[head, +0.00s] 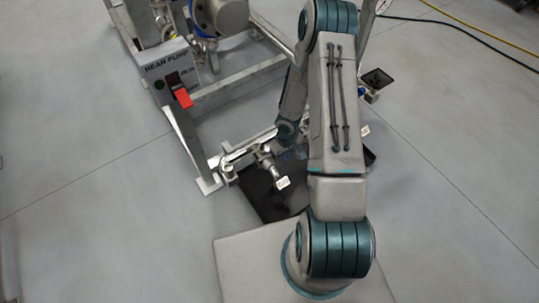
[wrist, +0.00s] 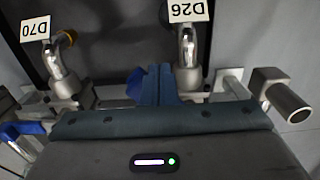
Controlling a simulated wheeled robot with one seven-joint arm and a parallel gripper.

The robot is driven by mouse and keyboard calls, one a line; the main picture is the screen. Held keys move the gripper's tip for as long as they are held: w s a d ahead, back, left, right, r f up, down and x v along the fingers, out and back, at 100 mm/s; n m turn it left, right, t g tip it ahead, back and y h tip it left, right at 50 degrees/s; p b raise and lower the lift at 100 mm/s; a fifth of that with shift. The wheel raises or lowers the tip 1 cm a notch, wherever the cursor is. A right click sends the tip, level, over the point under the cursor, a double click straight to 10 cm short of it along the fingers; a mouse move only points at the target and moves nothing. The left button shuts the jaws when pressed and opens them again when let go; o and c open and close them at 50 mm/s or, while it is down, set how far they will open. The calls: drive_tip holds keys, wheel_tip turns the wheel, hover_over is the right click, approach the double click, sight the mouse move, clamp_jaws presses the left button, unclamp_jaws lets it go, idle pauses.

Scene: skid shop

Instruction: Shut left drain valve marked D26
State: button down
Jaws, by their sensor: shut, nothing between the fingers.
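The tag D26 (wrist: 188,10) appears upside down in the wrist view, above a silver drain valve outlet (wrist: 187,48). A white tag (head: 283,183) hangs on the left outlet in the head view, its print too small to read surely. My gripper (wrist: 157,84) is shut and empty in the wrist view, its fingers left of the D26 outlet. A blue piece (wrist: 135,84), apparently a valve handle, shows right beside the fingers; whether they touch I cannot tell. In the head view my arm hides most of the gripper and the handle.
A second valve carries tag D70 (wrist: 35,28), with a blue handle (wrist: 27,128) at the left edge. A silver open pipe end (wrist: 287,97) is at right. A dark tray (head: 262,200) lies below. A pump switch box (head: 174,75) stands on the frame. Floor at left is clear.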

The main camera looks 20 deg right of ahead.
drive_tip(key=shift+w+d+p, duration=0.65)
drive_tip(key=shift+w+p, duration=0.05)
drive_tip(key=shift+w+d+r+p, duration=0.1)
drive_tip(key=shift+w+d+p, duration=0.45)
drive_tip(key=shift+w+p, duration=0.3)
drive_tip(key=shift+w, duration=0.1)
